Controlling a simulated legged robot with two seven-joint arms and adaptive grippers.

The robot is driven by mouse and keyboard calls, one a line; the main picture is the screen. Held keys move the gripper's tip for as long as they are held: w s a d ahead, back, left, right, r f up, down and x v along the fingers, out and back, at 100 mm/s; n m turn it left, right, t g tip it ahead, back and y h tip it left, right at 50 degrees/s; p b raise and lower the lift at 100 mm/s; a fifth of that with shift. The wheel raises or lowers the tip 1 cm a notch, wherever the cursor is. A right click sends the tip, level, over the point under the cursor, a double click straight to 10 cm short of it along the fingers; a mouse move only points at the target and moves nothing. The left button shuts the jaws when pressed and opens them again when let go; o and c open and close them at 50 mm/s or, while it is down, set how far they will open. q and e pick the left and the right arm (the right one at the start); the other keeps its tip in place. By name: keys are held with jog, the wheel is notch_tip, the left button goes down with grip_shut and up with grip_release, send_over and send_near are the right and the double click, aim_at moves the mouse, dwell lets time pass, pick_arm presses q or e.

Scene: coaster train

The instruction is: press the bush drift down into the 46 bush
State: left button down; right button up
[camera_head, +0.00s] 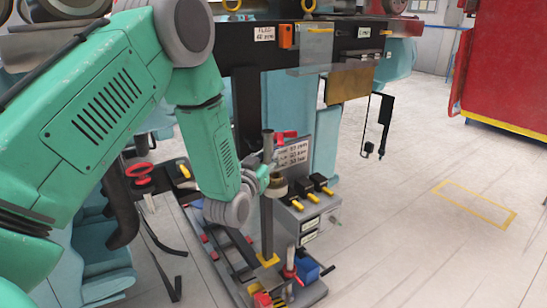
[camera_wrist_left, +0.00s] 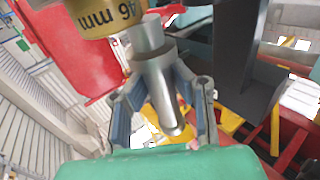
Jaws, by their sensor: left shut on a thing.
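The bush drift (camera_wrist_left: 157,85) is a grey stepped metal cylinder with a wide collar and a narrower nose. My left gripper (camera_wrist_left: 165,105) is shut on it. In the head view the drift (camera_head: 268,146) stands roughly upright, its top above my left gripper (camera_head: 264,175). The 46 bush (camera_wrist_left: 100,22) is a brass-coloured ring, marked "46 mm" upside down in the wrist view. In the head view the bush (camera_head: 277,188) is just below the gripper. The drift's nose is close to the bush; I cannot tell whether it is inside. My right gripper is not in view.
A dark post (camera_head: 266,230) stands below the bush on a rail base. A grey box with black-and-yellow clamps (camera_head: 314,187) and a label board (camera_head: 294,153) stand close to the right. A dark beam (camera_head: 330,42) crosses above. Open floor (camera_head: 400,230) lies farther right.

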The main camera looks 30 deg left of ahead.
pick_arm(q)
jog(key=shift+a+f, duration=0.15)
jog(key=shift+a, duration=0.4)
jog(key=shift+d, duration=0.6)
jog(key=shift+d+r, duration=0.3)
jog(key=shift+d, duration=0.4)
jog(key=shift+a+f, duration=0.15)
jog(key=shift+a, duration=0.35)
jog(key=shift+d, duration=0.55)
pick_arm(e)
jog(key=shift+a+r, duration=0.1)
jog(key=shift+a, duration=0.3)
pick_arm(q)
jog(key=shift+d, duration=0.1)
jog(key=shift+d+r, duration=0.3)
jog(key=shift+d, duration=0.2)
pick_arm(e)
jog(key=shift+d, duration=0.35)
